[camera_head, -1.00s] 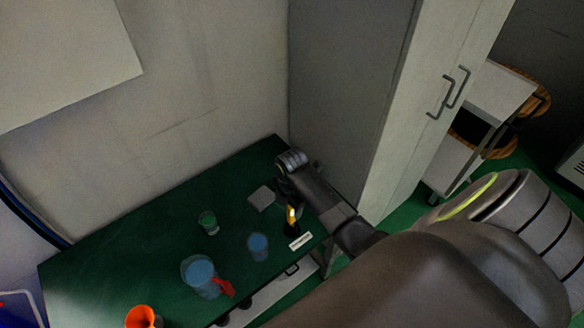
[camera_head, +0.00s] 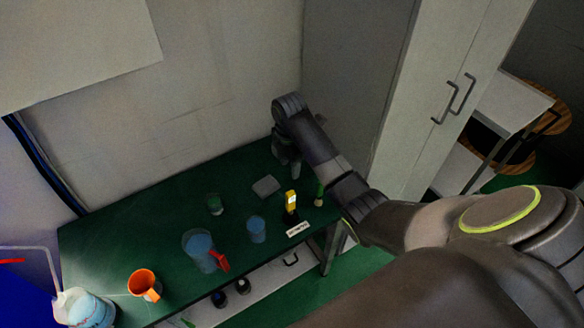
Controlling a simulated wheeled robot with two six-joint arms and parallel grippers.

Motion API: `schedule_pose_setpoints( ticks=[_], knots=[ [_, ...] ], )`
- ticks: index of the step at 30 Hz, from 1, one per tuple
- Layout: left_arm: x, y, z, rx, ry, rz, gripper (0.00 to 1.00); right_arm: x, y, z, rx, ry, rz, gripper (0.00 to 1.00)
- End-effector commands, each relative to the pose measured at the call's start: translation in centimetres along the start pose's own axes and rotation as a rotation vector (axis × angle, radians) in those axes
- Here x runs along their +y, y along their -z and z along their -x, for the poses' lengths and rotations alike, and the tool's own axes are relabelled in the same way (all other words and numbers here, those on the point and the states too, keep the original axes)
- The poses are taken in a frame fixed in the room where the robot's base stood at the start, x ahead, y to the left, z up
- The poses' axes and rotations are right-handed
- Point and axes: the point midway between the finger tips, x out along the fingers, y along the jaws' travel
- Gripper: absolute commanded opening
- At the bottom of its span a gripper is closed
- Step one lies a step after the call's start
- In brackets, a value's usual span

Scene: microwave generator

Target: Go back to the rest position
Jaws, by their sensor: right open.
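My right arm comes in from the lower right and reaches over the back right corner of the green table (camera_head: 125,238). My right gripper (camera_head: 291,172) hangs at its end, near the table's back edge. It is small and dark here; it looks empty, apart from the objects on the table. My left gripper does not show.
On the table stand a yellow-and-black item (camera_head: 291,203), a grey flat piece (camera_head: 266,186), a green cup (camera_head: 214,204), a blue cup (camera_head: 257,229), a blue jug (camera_head: 198,246) with a red handle and an orange mug (camera_head: 144,284). A tall cabinet (camera_head: 420,100) stands right of the table.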

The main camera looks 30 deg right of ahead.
Motion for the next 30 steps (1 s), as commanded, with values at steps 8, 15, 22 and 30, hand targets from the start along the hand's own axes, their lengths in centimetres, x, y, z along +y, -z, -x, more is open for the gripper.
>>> schedule_pose_setpoints(
  ticks=[8,15,22,30],
  knots=[
    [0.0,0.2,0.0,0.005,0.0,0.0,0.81,0.0,0.0,-0.1,0.0,0.0,0.0,0.43],
    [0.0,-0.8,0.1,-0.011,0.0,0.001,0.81,-1.9,-0.1,-1.6,-0.005,-0.013,-0.086,0.43],
    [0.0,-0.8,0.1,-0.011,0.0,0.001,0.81,-9.5,-0.2,-5.3,-0.01,-0.091,-0.452,0.43],
    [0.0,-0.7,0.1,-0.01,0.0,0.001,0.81,-19.8,-0.3,-6.1,0.023,-0.206,-0.949,0.43]
  ],
)
